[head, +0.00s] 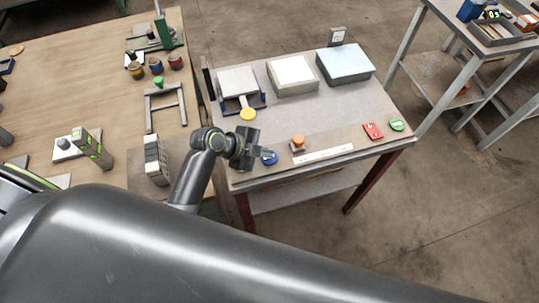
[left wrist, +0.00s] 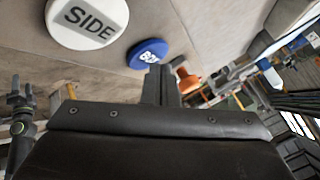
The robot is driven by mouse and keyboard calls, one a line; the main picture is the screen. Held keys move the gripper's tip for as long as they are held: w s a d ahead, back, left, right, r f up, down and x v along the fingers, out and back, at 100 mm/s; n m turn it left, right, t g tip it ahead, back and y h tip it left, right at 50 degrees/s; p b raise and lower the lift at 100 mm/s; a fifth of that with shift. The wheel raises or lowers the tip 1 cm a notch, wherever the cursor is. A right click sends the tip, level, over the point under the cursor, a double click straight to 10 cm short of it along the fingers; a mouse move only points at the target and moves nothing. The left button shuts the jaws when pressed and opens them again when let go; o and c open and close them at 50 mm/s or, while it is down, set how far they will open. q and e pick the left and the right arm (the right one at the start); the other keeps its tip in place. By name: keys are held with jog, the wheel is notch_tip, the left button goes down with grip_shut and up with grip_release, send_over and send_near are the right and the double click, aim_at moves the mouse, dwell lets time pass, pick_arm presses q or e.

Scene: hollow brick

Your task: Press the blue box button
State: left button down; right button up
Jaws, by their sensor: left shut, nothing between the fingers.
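A round blue button (head: 270,159) lies near the front left of the grey table; in the left wrist view the blue disc (left wrist: 148,53) carries white lettering that is partly hidden. My left gripper (head: 264,152) reaches in from the left, just over or beside the blue button in the head view. Its fingers (left wrist: 160,84) are shut and empty, with the tips close to the near edge of the disc. I cannot tell whether they touch it. A white disc marked SIDE (left wrist: 87,22) is left of the blue one.
Along the table front are an orange knob (head: 298,142), a white labelled strip (head: 323,154), a red button (head: 373,131) and a green button (head: 397,125). The table middle is clear.

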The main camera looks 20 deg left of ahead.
pick_arm(q)
jog(key=shift+r+p, duration=2.7)
jog(key=shift+r, duration=0.4)
jog(key=shift+f, duration=0.1)
